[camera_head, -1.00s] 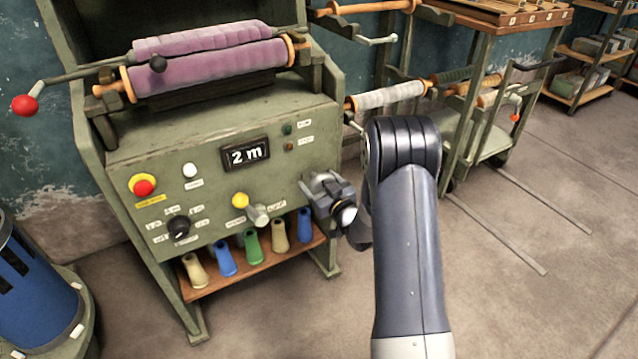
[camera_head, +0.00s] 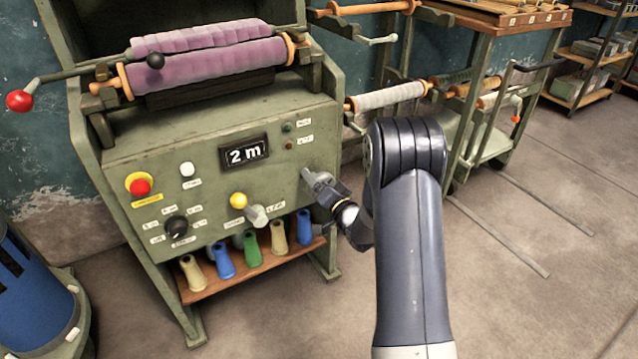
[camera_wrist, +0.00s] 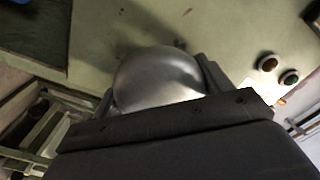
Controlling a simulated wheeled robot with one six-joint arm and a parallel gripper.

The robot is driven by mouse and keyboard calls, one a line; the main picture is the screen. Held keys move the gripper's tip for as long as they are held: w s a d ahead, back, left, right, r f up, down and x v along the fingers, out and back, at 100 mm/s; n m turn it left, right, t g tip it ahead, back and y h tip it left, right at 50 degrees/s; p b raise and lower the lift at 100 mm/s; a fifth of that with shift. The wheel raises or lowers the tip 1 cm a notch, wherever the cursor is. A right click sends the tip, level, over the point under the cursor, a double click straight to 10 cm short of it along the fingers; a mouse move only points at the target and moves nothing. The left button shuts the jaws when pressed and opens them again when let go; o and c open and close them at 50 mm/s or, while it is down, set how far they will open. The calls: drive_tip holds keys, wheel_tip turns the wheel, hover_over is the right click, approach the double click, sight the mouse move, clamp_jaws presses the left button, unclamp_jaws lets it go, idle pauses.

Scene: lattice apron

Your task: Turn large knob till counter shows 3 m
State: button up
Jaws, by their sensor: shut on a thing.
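The counter (camera_head: 244,151) on the green machine's front panel reads "2 m" in white on black. My gripper (camera_head: 314,180) is at the right part of the panel, below and to the right of the counter. In the wrist view a large, rounded, silvery knob (camera_wrist: 160,78) sits between my two fingers, and my gripper is shut on it. In the head view my gripper and wrist hide most of this knob.
The panel also carries a red stop button (camera_head: 139,186), a white button (camera_head: 187,169), a black selector (camera_head: 176,226) and a yellow button (camera_head: 238,201). Several coloured cones stand on the shelf (camera_head: 207,284) below. Open floor lies right of my arm.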

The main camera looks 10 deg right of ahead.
drive_tip(key=shift+m, duration=1.9)
drive_tip(key=o, duration=1)
drive_tip(key=p+v, duration=0.2)
drive_tip(key=v, duration=0.8)
drive_tip(key=shift+s+d, duration=0.15)
drive_tip(key=shift+s, duration=0.25)
drive_tip(key=shift+w, duration=0.15)
